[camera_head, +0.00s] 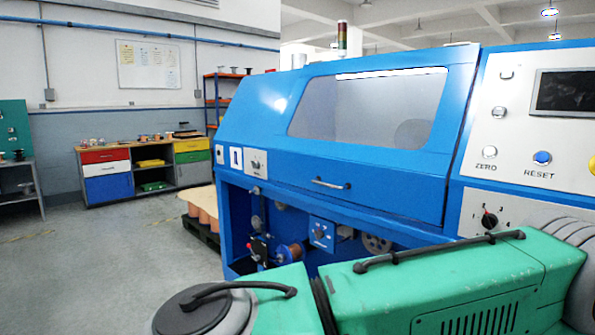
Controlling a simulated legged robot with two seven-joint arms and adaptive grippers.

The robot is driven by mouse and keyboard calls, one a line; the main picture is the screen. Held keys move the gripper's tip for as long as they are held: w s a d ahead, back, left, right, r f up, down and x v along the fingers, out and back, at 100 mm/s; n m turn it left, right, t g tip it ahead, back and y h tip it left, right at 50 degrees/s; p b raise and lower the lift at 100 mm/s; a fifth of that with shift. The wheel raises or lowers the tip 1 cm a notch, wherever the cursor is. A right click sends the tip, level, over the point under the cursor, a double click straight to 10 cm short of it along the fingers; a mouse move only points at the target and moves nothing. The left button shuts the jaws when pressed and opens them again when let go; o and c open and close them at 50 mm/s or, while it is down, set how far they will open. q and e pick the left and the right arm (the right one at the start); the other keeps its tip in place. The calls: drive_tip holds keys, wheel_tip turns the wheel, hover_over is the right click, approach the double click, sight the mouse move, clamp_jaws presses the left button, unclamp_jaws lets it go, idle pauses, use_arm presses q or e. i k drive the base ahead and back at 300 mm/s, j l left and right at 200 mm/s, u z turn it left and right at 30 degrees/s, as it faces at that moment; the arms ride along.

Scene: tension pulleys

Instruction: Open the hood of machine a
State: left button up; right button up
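A large blue machine (300,215) fills the middle and right of the head view. I take it as machine a, but I can read no letter on it. Its blue hood (248,110) has a wide tinted window (370,110) and is down, shut against the body. A dark bar handle (331,184) sits on the lower front of the hood. Neither of my grippers is in view, and nothing touches the hood or its handle. The machine's lower right front is hidden by nearer green parts.
A white control panel (515,130) with a dark screen (570,92), buttons and a knob stands right of the hood. A pallet (200,232) sits beside the machine's left end. A coloured drawer bench (107,175) stands along the back wall. The floor (110,265) at left is clear.

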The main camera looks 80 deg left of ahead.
sight(408, 183)
drive_tip(key=j+u, duration=0.15)
drive_tip(key=u, duration=2.15)
